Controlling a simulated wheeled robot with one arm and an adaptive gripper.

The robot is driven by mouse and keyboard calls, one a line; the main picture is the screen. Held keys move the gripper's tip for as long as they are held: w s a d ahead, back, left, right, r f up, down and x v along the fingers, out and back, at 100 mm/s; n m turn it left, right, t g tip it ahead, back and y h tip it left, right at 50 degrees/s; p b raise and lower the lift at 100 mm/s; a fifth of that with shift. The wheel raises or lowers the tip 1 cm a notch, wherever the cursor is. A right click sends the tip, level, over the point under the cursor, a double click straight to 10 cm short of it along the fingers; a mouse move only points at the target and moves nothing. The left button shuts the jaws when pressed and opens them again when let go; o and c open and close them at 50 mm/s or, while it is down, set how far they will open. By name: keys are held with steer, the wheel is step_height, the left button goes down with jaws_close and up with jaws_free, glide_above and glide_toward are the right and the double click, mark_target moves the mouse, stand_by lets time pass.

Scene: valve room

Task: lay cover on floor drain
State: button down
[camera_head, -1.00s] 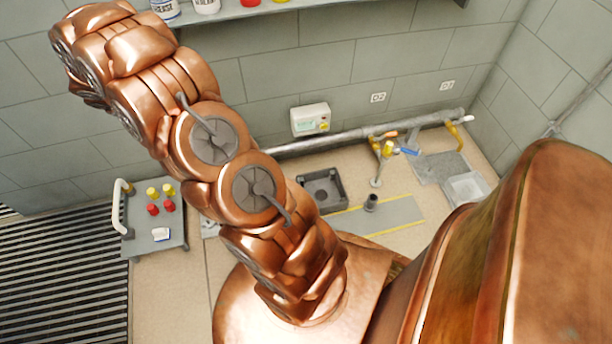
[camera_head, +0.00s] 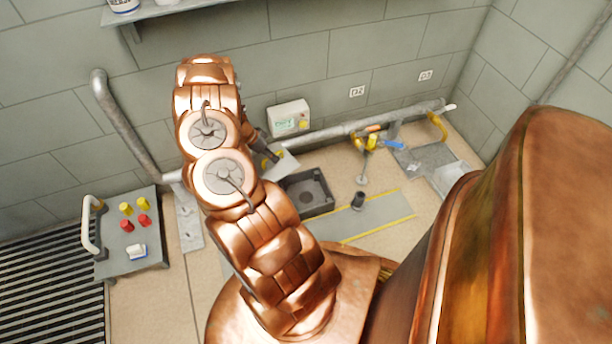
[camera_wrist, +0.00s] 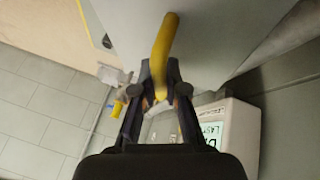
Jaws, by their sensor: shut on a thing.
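The cover is a light grey plate with a yellow handle; it shows as a small patch (camera_head: 285,165) beside my arm in the head view and fills the top of the wrist view (camera_wrist: 215,35). My gripper (camera_wrist: 160,80) is shut on the yellow handle, which stands between its fingertips. In the head view the gripper (camera_head: 268,154) is partly hidden by my arm. The floor drain (camera_head: 308,190) looks like a dark grey square frame with a round recess. It is uncovered, and the cover appears just up and left of it. The cover's height above the floor is unclear.
A white wall box with a display (camera_head: 289,118) hangs behind the gripper. A grey pipe with valves (camera_head: 385,127) runs along the wall. A grey cart (camera_head: 150,258) with coloured knobs stands at left, beside slatted grating (camera_head: 50,285).

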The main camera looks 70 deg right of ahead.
steer(key=s+d+f+m+y+b, duration=0.2)
steer(key=s+d+f+m, duration=0.15)
steer(key=s+f, duration=0.65)
steer(key=shift+g, duration=0.3)
steer(key=shift+a+b+x, duration=0.2)
steer(key=shift+b+x, duration=0.95)
steer(key=shift+b, duration=0.1)
steer(key=shift+a+b+x, duration=0.25)
steer(key=shift+b+x, duration=0.85)
steer(key=shift+b, duration=0.1)
steer(key=shift+w+a+f+p, duration=0.1)
steer(key=shift+w+f+p, duration=0.1)
steer(key=shift+p, duration=1.05)
steer(key=shift+f+p, duration=0.3)
steer(key=shift+f, duration=0.15)
steer(key=shift+f+p, duration=0.2)
steer(key=shift+p, duration=0.5)
stand_by(1.1)
steer(key=c, duration=0.7)
jaws_free()
